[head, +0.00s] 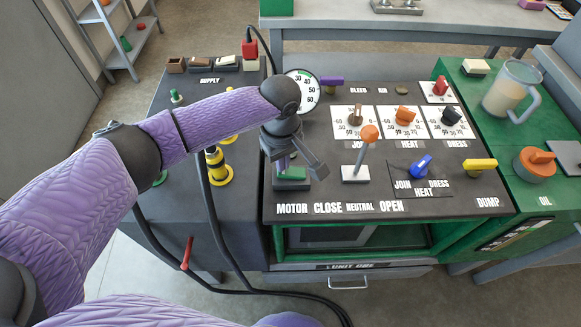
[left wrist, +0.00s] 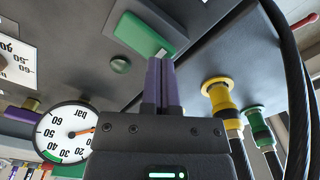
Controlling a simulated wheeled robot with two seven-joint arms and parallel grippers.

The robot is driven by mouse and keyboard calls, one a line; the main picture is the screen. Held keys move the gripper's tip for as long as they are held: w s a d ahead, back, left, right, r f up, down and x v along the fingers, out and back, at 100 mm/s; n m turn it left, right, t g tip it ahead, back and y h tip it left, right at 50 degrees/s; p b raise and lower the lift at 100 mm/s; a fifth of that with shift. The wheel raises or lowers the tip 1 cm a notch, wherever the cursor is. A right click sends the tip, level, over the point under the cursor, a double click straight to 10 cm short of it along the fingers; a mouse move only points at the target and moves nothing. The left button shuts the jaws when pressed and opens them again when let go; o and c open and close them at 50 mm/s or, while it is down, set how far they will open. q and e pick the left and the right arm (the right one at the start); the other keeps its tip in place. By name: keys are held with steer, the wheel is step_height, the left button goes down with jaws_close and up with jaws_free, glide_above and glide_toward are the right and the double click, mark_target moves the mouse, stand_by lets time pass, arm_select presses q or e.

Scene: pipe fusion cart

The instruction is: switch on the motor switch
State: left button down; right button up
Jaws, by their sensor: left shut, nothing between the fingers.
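The motor switch (head: 291,174) is a green rocker above the MOTOR label at the left front of the dark control panel. In the left wrist view the green rocker (left wrist: 146,33) sits in a grey frame. My left gripper (head: 284,163) is over the switch in the head view and partly hides it. In the left wrist view its purple fingers (left wrist: 160,62) are together with nothing between them, tips at the rocker's edge. I cannot tell whether they touch it. My right gripper is not in view.
A lever with an orange knob (head: 369,133) stands right of the switch. A round bar gauge (head: 303,91) stands behind. Yellow hose fittings (head: 217,166) and black hoses are to the left. A blue selector knob (head: 421,165) and yellow dump handle (head: 480,164) lie farther right.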

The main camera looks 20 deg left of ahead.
arm_select(q)
steer(key=shift+f, duration=0.6)
stand_by(0.3)
step_height(320, 180, up, 6)
steer(key=p, duration=0.7)
steer(key=shift+r, duration=0.25)
steer(key=shift+r+p, duration=0.35)
steer(key=shift+p, duration=0.25)
steer(key=shift+f, duration=0.1)
